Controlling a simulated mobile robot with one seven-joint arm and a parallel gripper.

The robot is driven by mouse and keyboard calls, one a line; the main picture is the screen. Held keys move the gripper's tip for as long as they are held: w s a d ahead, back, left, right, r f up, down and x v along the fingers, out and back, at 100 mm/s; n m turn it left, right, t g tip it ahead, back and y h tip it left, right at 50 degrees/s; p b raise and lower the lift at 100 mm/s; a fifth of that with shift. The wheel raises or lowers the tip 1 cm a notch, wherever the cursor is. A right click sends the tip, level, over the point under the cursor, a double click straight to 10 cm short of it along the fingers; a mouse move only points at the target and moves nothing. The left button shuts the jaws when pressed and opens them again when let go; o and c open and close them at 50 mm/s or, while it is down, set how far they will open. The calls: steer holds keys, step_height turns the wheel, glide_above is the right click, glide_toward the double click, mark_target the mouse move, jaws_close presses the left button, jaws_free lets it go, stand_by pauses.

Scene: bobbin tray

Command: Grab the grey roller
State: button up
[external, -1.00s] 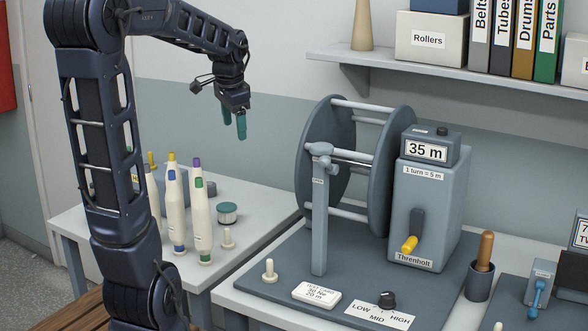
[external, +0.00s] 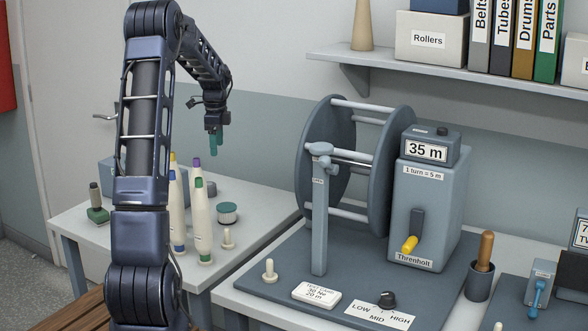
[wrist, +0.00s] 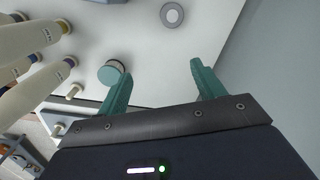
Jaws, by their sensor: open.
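A grey round piece, which looks like the grey roller (external: 209,188), lies on the left table behind the tall cream bobbins. In the wrist view the grey roller (wrist: 164,22) shows from above as a grey disc with a pale centre, near the top edge. My gripper (external: 214,145) hangs above the back of that table, pointing down, higher than the roller. In the wrist view my gripper (wrist: 157,75) has its two teal fingers spread with nothing between them; the roller lies beyond the fingertips.
A teal-sided round tin or reel (external: 228,211) and a cream peg (external: 228,238) stand in front of the roller. Several tall bobbins (external: 201,225) stand left of them. The winding machine (external: 425,215) is on the right-hand bench. The wall is close behind the left table.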

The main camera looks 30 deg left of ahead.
steer(key=shift+m, duration=0.7)
steer(key=a+f, duration=0.2)
steer(key=w+a+f, duration=0.1)
steer(key=a+f, duration=0.1)
steer(key=w+a+f, duration=0.1)
steer(key=a+f, duration=0.1)
steer(key=shift+w, duration=0.1)
step_height(320, 180, down, 11)
steer(key=shift+d+r, duration=0.1)
steer(key=shift+d, duration=0.05)
steer(key=c, duration=1.1)
